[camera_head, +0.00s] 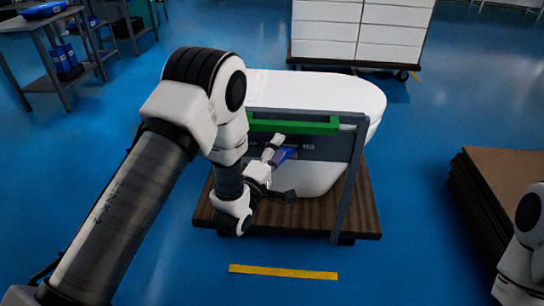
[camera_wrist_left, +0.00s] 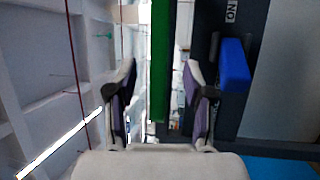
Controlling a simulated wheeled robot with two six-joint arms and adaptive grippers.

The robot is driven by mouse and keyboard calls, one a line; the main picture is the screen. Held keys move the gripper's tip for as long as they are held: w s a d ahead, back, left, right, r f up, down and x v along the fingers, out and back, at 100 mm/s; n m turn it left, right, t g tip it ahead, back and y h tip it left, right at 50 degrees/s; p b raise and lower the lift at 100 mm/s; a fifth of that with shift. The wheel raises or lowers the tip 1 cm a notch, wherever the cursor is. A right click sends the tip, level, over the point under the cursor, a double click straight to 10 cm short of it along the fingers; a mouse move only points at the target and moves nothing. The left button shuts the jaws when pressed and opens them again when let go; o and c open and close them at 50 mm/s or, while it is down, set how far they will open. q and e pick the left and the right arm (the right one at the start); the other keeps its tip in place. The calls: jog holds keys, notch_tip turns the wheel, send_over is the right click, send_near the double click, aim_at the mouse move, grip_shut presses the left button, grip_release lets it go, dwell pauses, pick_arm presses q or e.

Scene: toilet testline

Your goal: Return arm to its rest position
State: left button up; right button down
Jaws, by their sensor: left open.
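My left arm comes in from the left and bends down in front of the test stand in the head view. My left gripper (camera_head: 286,168) is open and empty, in front of the dark panel (camera_head: 320,148) below the green bar (camera_head: 290,126). In the left wrist view its two fingers (camera_wrist_left: 160,70) stand apart, with the green bar (camera_wrist_left: 160,50) behind the gap. A blue block (camera_wrist_left: 235,65) is to the right of the fingers; a blue part (camera_head: 283,156) also shows near the gripper in the head view. Only a piece of my right arm shows at the right edge; its gripper is hidden.
A white toilet (camera_head: 320,90) stands behind the grey frame (camera_head: 350,185) on a brown wooden platform (camera_head: 345,215). A stack of brown boards (camera_head: 495,175) is at the right. A white-box cart (camera_head: 360,30) and a workbench (camera_head: 40,22) stand behind. Blue floor is clear in front, with a yellow strip (camera_head: 283,272).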

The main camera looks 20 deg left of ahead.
pick_arm(q)
jog(key=v, duration=0.3)
jog(key=shift+s, duration=0.35)
jog(key=shift+f, duration=0.1)
jog(key=s+a+f+m+g+y, duration=0.1)
jog(key=s+f+m+g, duration=0.1)
jog(key=s+f+g, duration=0.65)
jog(key=s+a+f+m+g+y, duration=0.1)
jog(key=s+f, duration=0.4)
jog(key=f, duration=0.8)
jog(key=s+a+f+m+g, duration=0.1)
jog(key=s+f+m+g, duration=0.45)
jog(key=s, duration=0.45)
jog(key=s+f+m+g, duration=0.2)
jog(key=s+m+g, duration=0.35)
jog(key=s, duration=0.45)
notch_tip(320, 180, up, 13)
jog(key=m+p, duration=0.1)
jog(key=p, duration=1.1)
jog(key=shift+t+p, duration=0.35)
jog(key=shift+p, duration=0.05)
